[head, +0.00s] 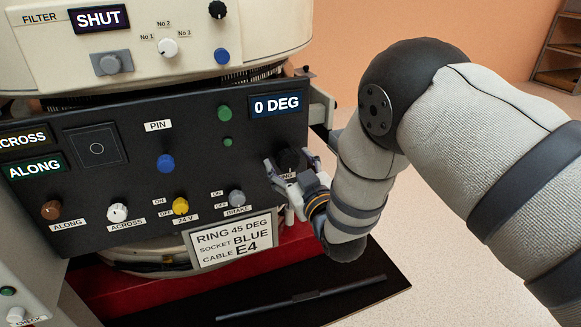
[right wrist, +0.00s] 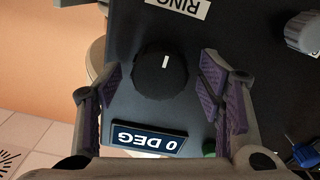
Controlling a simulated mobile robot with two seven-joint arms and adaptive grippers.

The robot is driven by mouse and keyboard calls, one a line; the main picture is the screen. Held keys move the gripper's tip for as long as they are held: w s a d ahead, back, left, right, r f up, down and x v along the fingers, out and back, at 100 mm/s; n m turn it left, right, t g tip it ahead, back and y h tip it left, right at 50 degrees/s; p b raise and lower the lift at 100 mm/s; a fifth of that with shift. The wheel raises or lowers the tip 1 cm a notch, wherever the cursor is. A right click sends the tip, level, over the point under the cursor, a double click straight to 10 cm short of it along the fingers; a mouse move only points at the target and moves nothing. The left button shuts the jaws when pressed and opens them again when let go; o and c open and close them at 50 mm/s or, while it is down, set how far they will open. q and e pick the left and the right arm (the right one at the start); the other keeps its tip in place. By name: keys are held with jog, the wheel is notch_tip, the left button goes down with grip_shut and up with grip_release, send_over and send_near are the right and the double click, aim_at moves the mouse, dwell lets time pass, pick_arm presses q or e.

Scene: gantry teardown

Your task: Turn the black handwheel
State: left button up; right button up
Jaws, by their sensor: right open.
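The black handwheel (head: 291,160) is a round dark knob on the right part of the dark control panel (head: 75,205), below the 0 DEG display (head: 277,105). In the right wrist view the handwheel (right wrist: 160,78) shows a white index mark on its face. My right gripper (head: 290,174) is open at the handwheel. In the right wrist view its purple-padded fingers (right wrist: 159,75) stand on either side of the knob, with a visible gap on both sides. The gripper partly hides the handwheel and its RING label in the head view. My left gripper is not in view.
A grey brake knob (head: 237,198) sits left of my gripper, and a green button (head: 224,113) is above it. A white card (head: 232,243) reading RING 45 DEG, SOCKET BLUE, CABLE E4 hangs below the panel. Open floor (head: 450,255) lies to the right.

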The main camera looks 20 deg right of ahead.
jog(key=c, duration=1.1)
jog(key=shift+c, duration=0.2)
